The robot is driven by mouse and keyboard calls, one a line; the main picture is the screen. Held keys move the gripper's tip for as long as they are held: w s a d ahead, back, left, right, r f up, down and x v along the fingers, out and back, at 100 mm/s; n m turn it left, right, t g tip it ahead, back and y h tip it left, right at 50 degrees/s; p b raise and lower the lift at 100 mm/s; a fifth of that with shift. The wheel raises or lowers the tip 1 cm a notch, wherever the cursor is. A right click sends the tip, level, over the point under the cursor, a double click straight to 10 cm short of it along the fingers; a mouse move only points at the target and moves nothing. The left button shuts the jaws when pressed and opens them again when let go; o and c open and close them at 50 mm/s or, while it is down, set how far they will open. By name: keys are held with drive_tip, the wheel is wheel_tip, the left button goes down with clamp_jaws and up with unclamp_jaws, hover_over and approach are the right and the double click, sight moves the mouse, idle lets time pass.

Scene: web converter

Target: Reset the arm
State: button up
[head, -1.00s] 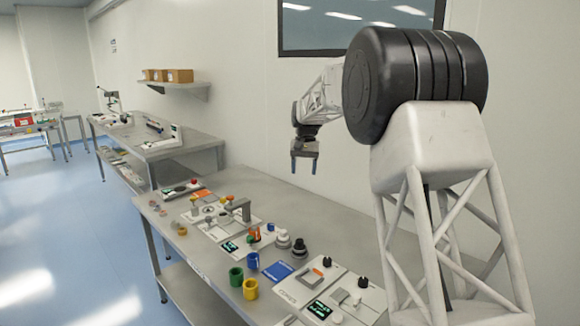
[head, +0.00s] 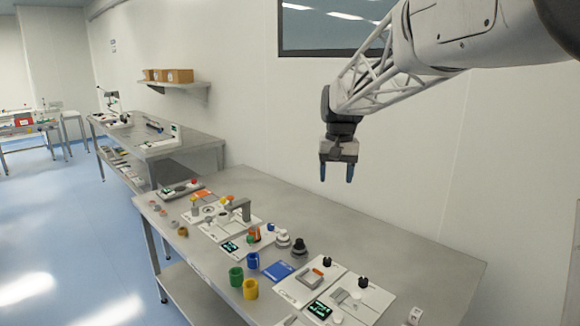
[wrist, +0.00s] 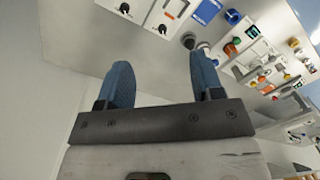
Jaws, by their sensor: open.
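My gripper (head: 336,172) hangs from my white lattice arm above the back edge of the metal workbench (head: 400,235). Its two blue fingers point down and stand apart, with nothing between them. In the wrist view my gripper (wrist: 158,85) also shows both blue fingers spread, with the bench top beyond them. It is well clear of everything on the bench.
The bench holds white device panels (head: 311,285), a blue plate (head: 278,271), and green (head: 236,277) and yellow (head: 250,289) cups. A wall shelf (head: 180,83) with cardboard boxes and a second bench (head: 165,146) stand farther left. A wall is behind.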

drive_tip(key=s+d+f+t, duration=0.1)
drive_tip(key=s+d+f, duration=0.1)
drive_tip(key=s, duration=1.1)
drive_tip(key=s+d+f+t, duration=0.1)
drive_tip(key=s+f, duration=0.4)
drive_tip(key=s, duration=0.8)
drive_tip(key=s+d+f, duration=0.3)
drive_tip(key=s+f, duration=0.1)
drive_tip(key=s, duration=1)
drive_tip(key=shift+d+t+h, duration=0.3)
drive_tip(key=shift+t, duration=0.1)
